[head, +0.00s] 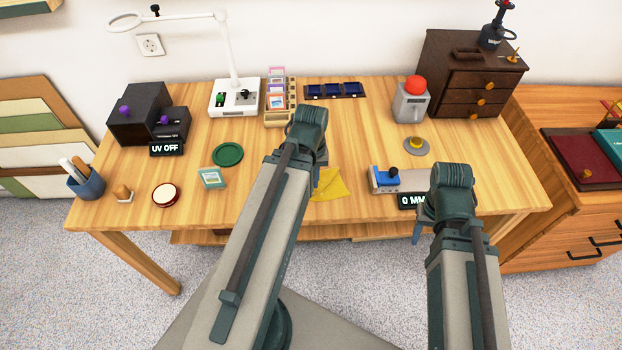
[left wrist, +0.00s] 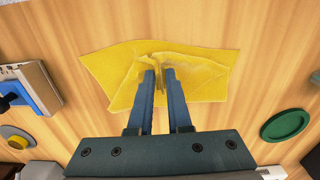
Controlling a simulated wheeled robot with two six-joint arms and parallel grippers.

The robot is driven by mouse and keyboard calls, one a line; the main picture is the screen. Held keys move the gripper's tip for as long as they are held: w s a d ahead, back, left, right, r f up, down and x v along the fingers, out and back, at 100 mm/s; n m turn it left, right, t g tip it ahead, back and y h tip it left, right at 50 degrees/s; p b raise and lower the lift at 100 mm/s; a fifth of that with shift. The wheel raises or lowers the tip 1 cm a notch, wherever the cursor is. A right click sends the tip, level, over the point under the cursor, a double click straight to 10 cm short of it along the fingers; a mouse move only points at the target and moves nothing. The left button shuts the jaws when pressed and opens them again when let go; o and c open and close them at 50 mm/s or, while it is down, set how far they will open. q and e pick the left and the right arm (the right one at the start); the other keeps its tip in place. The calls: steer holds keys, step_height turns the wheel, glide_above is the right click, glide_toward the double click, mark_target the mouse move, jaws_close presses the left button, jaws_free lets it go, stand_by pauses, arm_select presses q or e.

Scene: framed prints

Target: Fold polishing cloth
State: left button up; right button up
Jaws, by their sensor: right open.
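The yellow polishing cloth (head: 330,187) lies near the front middle of the table, partly hidden by my left arm in the head view. In the left wrist view the cloth (left wrist: 206,78) is creased, with uneven overlapping layers and a bunched ridge at the fingertips. My left gripper (left wrist: 159,72) points down at the cloth's middle, its fingers close together with the bunched cloth between the tips. My right gripper (head: 416,235) is open at the table's front edge, right of the cloth and mostly hidden by its own arm.
A blue-and-grey device (head: 384,178) with a "0 MM" display (head: 410,201) stands right of the cloth. A green disc (head: 228,154) and a small framed piece (head: 211,178) lie to the left. A lamp (head: 234,95), red-topped device (head: 411,101) and drawer box (head: 465,75) stand behind.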

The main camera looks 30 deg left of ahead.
arm_select(q)
steer(key=o, duration=1.3)
